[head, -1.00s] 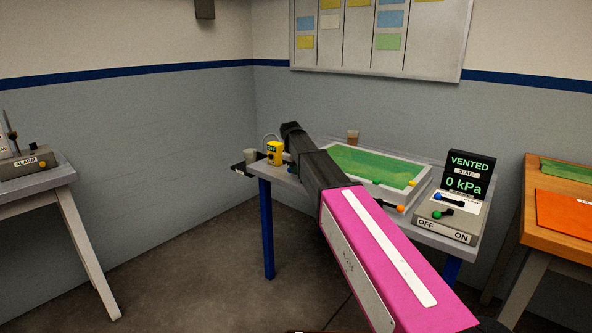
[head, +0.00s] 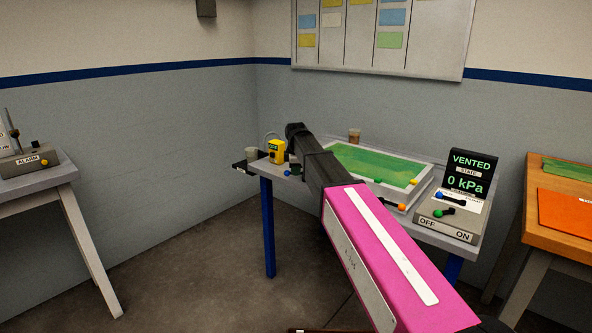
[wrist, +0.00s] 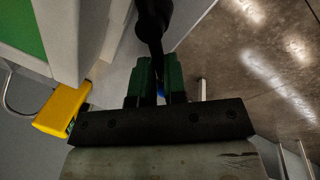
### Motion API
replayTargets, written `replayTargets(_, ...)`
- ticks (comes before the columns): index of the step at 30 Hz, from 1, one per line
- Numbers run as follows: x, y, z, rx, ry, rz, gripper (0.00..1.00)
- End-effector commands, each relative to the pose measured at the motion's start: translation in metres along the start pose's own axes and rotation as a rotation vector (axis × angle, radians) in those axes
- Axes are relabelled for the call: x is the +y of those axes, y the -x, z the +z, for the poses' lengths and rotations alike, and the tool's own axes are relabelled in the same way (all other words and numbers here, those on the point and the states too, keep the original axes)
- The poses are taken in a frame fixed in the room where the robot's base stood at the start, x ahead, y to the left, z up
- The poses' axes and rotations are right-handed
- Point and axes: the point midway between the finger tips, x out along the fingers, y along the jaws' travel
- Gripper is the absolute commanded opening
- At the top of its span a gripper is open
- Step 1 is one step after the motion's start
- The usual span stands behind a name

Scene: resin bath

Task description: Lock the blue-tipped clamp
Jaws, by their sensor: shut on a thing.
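The blue-tipped clamp is at the left end of the table. Its blue tip (head: 287,173) shows beside the end of my arm in the head view. In the wrist view its dark handle (wrist: 150,28) runs down between the green fingers of my gripper (wrist: 156,82), and a bit of blue tip (wrist: 161,88) shows between them. My gripper is shut on the handle. My arm hides most of the clamp in the head view, so I cannot tell whether it is locked.
A framed green tray (head: 375,166) has clamps with green, yellow and orange tips. At right, a console (head: 450,216) reads VENTED, 0 kPa, with blue- and green-tipped levers. Floor at left is clear.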

Motion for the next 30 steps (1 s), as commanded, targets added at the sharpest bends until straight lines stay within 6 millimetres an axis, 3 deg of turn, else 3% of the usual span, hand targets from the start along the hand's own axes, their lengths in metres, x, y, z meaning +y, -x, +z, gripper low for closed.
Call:
replayTargets(18,-0.020,0.004,0.009,0.112,0.559,0.001,0.00)
replayTargets(30,-0.026,0.006,0.015,0.159,0.795,0.000,0.00)
